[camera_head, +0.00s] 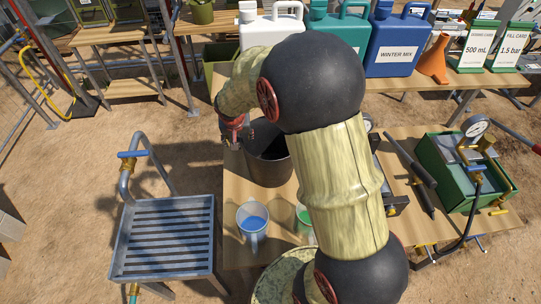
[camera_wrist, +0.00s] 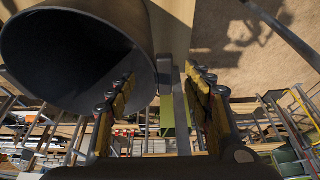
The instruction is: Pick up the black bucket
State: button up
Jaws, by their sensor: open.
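The black bucket (camera_head: 268,158) stands upright on the wooden table, partly hidden behind my arm. My gripper (camera_head: 234,133) is at the bucket's left rim in the head view. In the wrist view the bucket (camera_wrist: 75,50) fills the upper left, with its dark open mouth facing the camera. My gripper (camera_wrist: 162,74) is open there, with one finger in front of the bucket's mouth and the other to the right of its wall. The rim lies between the fingers in the picture; I cannot tell whether either finger touches it.
Two mugs, one with blue liquid (camera_head: 252,222) and one green inside (camera_head: 304,216), stand near the bucket. A slatted metal stand (camera_head: 168,238) with a pipe is at left. Jugs, including a blue one (camera_head: 397,44), line the back bench. A green gauge case (camera_head: 463,178) is at right.

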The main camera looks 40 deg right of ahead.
aim_at(240, 141)
jog(key=x, duration=0.4)
jog(key=shift+w+d+f, duration=0.15)
jog(key=shift+w+f, duration=0.1)
jog(key=shift+f, duration=0.05)
jog(key=shift+s, duration=0.1)
jog(key=shift+c, duration=0.4)
grip_shut()
jog(key=shift+r, duration=0.1)
